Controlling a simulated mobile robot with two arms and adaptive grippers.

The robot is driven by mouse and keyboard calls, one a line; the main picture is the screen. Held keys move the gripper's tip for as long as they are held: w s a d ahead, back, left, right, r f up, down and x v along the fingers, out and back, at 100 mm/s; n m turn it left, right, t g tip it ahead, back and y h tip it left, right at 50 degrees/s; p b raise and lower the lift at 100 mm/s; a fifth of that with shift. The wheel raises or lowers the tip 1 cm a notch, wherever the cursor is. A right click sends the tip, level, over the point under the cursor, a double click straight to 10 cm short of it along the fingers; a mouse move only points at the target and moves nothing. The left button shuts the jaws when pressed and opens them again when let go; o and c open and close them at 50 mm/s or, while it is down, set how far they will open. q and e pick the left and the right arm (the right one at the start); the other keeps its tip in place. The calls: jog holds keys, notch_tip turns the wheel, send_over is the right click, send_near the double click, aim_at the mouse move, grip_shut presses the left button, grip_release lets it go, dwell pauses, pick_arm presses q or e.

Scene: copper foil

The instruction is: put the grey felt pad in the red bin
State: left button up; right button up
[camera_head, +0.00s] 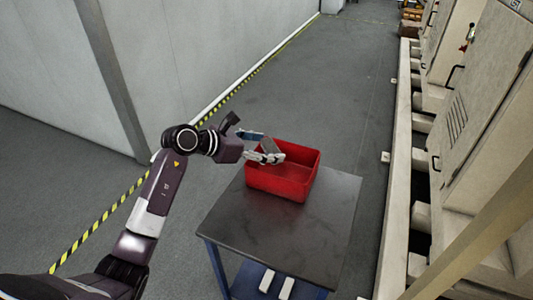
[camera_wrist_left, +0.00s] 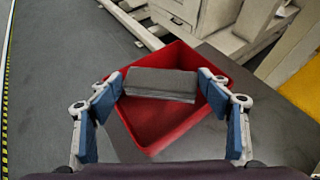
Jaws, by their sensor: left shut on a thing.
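The red bin (camera_head: 291,184) stands on the dark tabletop, near its far left corner. It also shows in the left wrist view (camera_wrist_left: 160,135), where its floor looks empty. My left gripper (camera_head: 268,148) is over the bin's left side. In the left wrist view my left gripper (camera_wrist_left: 160,84) is shut on the grey felt pad (camera_wrist_left: 160,82), with one finger at each end of it. The pad appears above the bin opening. In the head view the pad (camera_head: 269,145) is small and partly hidden by the fingers. My right gripper is not in view.
The dark table (camera_head: 280,235) has free room in front of the bin. Pale cabinets (camera_head: 480,110) and a low beam line the right side. A grey wall (camera_head: 180,55) runs along the left, with yellow-black floor tape (camera_head: 100,220). Open floor lies beyond the table.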

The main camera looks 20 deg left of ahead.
pick_arm(q)
notch_tip(320, 180, down, 3)
jog(key=shift+r, duration=0.15)
jog(key=shift+f+b, duration=0.5)
jog(key=shift+f, duration=0.15)
jog(key=o, duration=1.2)
